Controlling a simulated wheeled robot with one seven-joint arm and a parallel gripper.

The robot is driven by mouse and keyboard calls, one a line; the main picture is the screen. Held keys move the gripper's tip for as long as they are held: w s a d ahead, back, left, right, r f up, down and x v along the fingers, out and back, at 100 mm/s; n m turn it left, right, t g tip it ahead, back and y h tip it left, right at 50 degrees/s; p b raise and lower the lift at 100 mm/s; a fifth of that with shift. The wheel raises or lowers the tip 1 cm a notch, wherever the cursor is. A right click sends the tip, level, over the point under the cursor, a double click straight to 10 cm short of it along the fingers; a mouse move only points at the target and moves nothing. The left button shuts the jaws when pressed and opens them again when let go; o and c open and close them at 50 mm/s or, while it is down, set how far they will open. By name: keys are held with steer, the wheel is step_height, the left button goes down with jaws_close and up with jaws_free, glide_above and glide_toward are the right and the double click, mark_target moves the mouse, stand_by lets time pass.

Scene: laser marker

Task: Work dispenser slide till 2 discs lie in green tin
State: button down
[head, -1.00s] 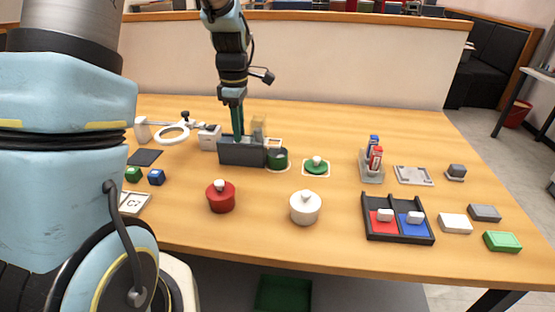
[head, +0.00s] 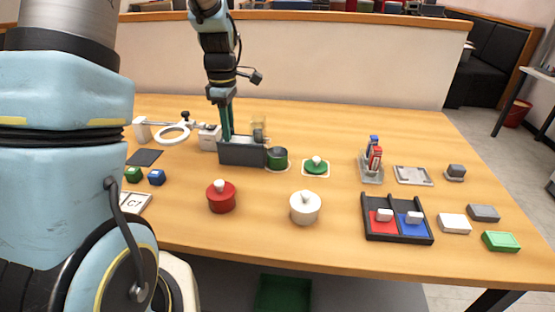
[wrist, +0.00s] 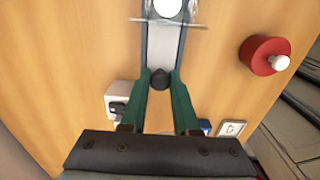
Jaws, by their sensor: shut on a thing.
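The grey dispenser (head: 240,154) stands on the table, with a clear upright tube (head: 258,131) at its right part. My gripper (head: 226,136) is at the dispenser's left part. In the wrist view, its green fingers (wrist: 160,82) are shut on the round black knob (wrist: 160,79) of the pale slide (wrist: 168,48). A white disc (wrist: 168,7) shows in the tube at the top of the wrist view. The open green tin (head: 278,159) stands at the dispenser's right end. Its inside looks dark, and I cannot tell whether discs lie there. The green lid (head: 316,166) lies off to the right.
A red pot (head: 221,198) and a white pot (head: 305,209) stand in front. A ring magnifier (head: 172,134) and a white box (head: 209,138) are at the left. A black two-part tray (head: 398,222) stands at the right. The table behind the dispenser is clear.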

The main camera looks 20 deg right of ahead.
steer(key=shift+w+a, duration=0.35)
steer(key=shift+a, duration=0.2)
steer(key=shift+w+a, duration=0.1)
steer(key=shift+a, duration=0.05)
stand_by(1.3)
steer(key=c, duration=0.6)
jaws_free()
steer(key=shift+o, duration=0.2)
steer(key=shift+p, duration=0.3)
step_height(320, 180, up, 7)
steer(key=p, duration=0.6)
